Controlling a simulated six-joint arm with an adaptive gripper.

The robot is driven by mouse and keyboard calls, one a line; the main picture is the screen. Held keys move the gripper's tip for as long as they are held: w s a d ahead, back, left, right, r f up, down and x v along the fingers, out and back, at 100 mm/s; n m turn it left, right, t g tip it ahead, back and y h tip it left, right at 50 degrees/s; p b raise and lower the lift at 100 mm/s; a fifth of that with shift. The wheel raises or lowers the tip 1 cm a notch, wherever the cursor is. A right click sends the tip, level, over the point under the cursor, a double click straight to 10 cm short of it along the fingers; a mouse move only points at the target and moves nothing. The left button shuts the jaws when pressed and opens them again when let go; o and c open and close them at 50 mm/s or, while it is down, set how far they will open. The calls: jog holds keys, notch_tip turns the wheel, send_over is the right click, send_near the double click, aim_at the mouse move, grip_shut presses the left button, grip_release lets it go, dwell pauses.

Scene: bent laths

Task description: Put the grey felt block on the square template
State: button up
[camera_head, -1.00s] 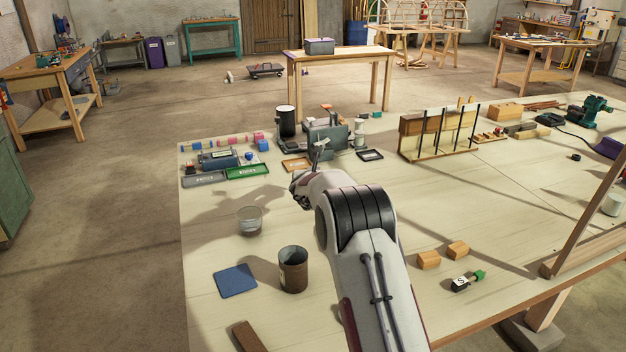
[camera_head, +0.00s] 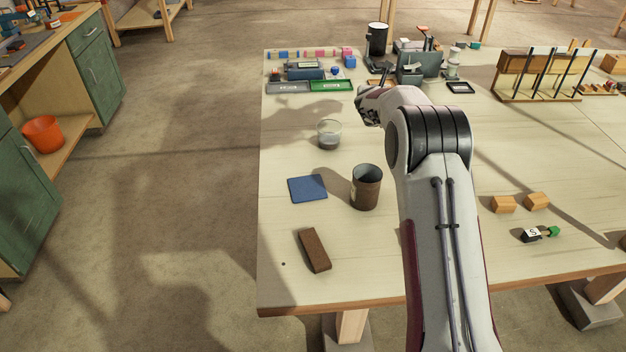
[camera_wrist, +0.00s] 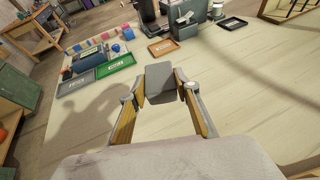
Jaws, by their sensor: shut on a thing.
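A grey block (camera_wrist: 160,82) is held between the two fingertips of my gripper (camera_wrist: 161,92) in the wrist view, above bare bench top. My gripper also shows in the head view (camera_head: 369,106), partly hidden by my arm, and the block cannot be made out there. Flat framed plates lie beyond it in the wrist view: an orange-brown one (camera_wrist: 162,47), a black one (camera_wrist: 232,24), a green one (camera_wrist: 115,65) and a grey one (camera_wrist: 76,82). The orange-brown and black ones look closest to square. I cannot read their labels to tell which is the square template.
A glass (camera_head: 329,135) and a rusty can (camera_head: 366,187) stand left of my arm. A grey machine (camera_head: 418,66) and a black cylinder (camera_head: 377,40) stand behind the plates. Bare bench lies between.

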jog(key=s+a+r+n+y, duration=0.1)
jog(key=s+a, duration=0.3)
jog(key=a, duration=1.1)
jog(key=s+a+r, duration=0.1)
jog(key=s+a, duration=0.3)
jog(key=a, duration=1.1)
jog(key=m+g+h, duration=0.3)
jog(key=m+h, duration=0.3)
send_over(303, 191)
notch_tip(303, 191, down, 2)
jog(key=shift+f, duration=0.15)
jog(key=shift+f, duration=0.15)
jog(key=shift+f, duration=3)
